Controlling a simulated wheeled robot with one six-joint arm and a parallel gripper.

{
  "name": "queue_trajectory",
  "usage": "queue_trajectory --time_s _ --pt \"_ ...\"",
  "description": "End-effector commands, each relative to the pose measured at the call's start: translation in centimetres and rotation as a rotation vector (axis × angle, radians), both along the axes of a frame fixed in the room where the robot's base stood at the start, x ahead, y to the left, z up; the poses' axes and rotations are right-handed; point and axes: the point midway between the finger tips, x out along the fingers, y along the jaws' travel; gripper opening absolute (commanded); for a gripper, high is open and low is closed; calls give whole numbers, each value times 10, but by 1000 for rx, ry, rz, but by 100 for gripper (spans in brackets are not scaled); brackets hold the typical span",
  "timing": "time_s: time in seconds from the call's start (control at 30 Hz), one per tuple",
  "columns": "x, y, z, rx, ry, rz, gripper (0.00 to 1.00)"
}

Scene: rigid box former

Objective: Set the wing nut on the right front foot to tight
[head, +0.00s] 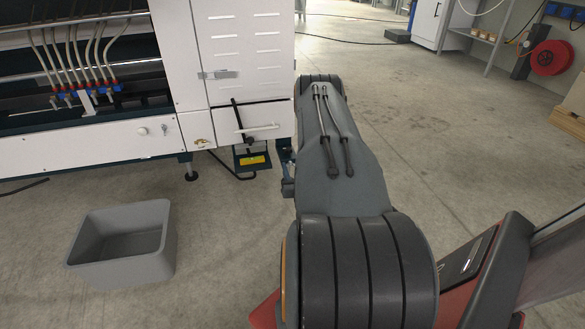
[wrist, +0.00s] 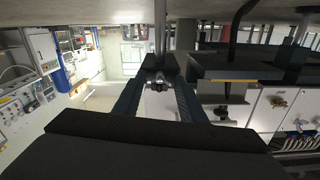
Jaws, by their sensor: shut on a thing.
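The wing nut (wrist: 154,83) is a small dark metal piece on the threaded stem (wrist: 160,32) of a foot, in the middle of the wrist view. My gripper (wrist: 160,76) has its two dark fingers on either side of it, shut on the wing nut. The fingertips partly cover it, so I cannot tell how tight it is. In the head view my arm hides the gripper and the nut, at the right end of the white machine (head: 230,60).
A pedal with a yellow strip (head: 252,160) and its cable are close to the left of my arm. Another machine foot (head: 191,174) stands further left. A grey open bin (head: 125,262) is on the floor in front. The floor on the right is clear.

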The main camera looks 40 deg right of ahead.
Motion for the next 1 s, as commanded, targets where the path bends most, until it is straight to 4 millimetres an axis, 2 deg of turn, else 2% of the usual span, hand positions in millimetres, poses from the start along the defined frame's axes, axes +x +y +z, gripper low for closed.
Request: queue_trajectory --time_s 1.0 --pt "-1 1 0 808 -492 -1 15"
